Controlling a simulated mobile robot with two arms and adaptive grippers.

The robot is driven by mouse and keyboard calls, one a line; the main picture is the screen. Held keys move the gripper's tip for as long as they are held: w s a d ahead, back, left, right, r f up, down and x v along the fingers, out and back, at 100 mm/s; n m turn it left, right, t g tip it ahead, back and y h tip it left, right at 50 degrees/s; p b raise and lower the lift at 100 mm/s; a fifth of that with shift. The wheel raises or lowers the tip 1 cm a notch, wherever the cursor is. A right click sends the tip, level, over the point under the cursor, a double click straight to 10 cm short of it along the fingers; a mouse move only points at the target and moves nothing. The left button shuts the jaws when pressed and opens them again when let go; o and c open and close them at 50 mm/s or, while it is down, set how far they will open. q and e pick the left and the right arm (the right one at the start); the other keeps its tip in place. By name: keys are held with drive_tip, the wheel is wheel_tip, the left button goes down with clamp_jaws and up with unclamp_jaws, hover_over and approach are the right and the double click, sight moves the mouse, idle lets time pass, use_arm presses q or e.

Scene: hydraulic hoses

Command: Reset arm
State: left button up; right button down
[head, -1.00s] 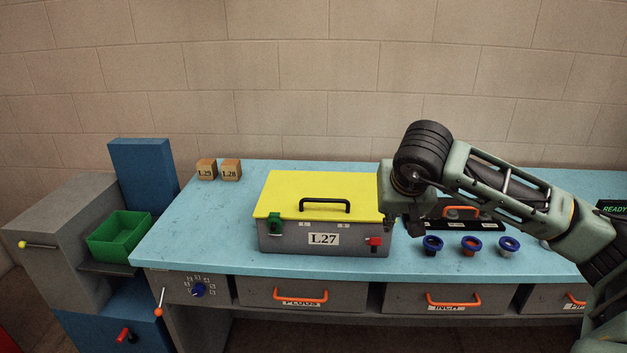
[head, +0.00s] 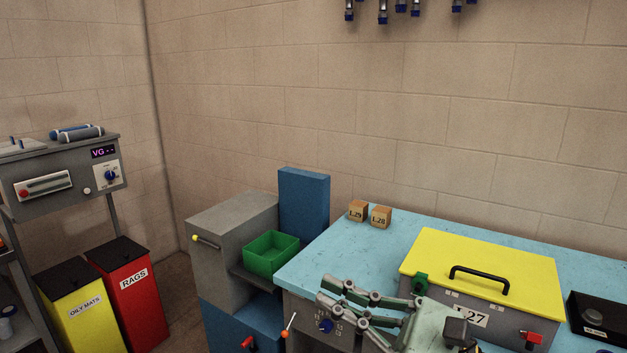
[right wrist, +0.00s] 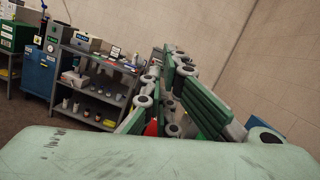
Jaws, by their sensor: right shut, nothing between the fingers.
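My right gripper (head: 324,291) reaches in from the lower right in the head view, in front of the bench and the L27 box. Its fingers point left, shut and empty. They also show in the right wrist view (right wrist: 165,58), pointing away over the floor towards a shelf. The grey L27 box (head: 478,318) stands on the blue bench with its yellow lid (head: 500,262) down. The gripper's body hides the box's lower left part. My left gripper is not in view.
A green bin (head: 271,254) sits beside the bench's left end. Blocks L29 (head: 358,211) and L28 (head: 381,217) stand at the back of the bench (head: 335,248). Red and yellow waste bins stand at left. A shelf (right wrist: 100,85) with several items shows in the right wrist view.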

drive_tip(key=w+d+f+m+t+h, duration=0.1)
drive_tip(key=w+d+m+t+h, duration=0.35)
drive_tip(key=m, duration=0.75)
drive_tip(key=w+d+m+t+h, duration=0.1)
drive_tip(key=d+m+t+h, duration=0.6)
drive_tip(key=m, duration=0.5)
drive_tip(key=s+d+f+m+g+h, duration=0.2)
drive_tip(key=d+f+m+g+h, duration=0.15)
drive_tip(key=f+m, duration=0.65)
drive_tip(key=s+d+f+m+g+h, duration=0.25)
drive_tip(key=d+f+m+h, duration=0.25)
drive_tip(key=f+m, duration=0.5)
drive_tip(key=s+a+f+m+g+y, duration=0.2)
drive_tip(key=s+f+m+g, duration=0.4)
drive_tip(key=s+f+g, duration=0.9)
drive_tip(key=s+f+t, duration=0.1)
drive_tip(key=s+f, duration=0.3)
drive_tip(key=f, duration=1.1)
drive_tip(key=s+f+t, duration=0.2)
drive_tip(key=s+f, duration=0.1)
drive_tip(key=f, duration=1.1)
drive_tip(key=s+d+f+g, duration=0.1)
drive_tip(key=s+d+f, duration=0.1)
drive_tip(key=s+f, duration=1.4)
drive_tip(key=shift+s+d+h, duration=0.25)
drive_tip(key=shift+s+h, duration=0.05)
drive_tip(key=shift+s, duration=0.2)
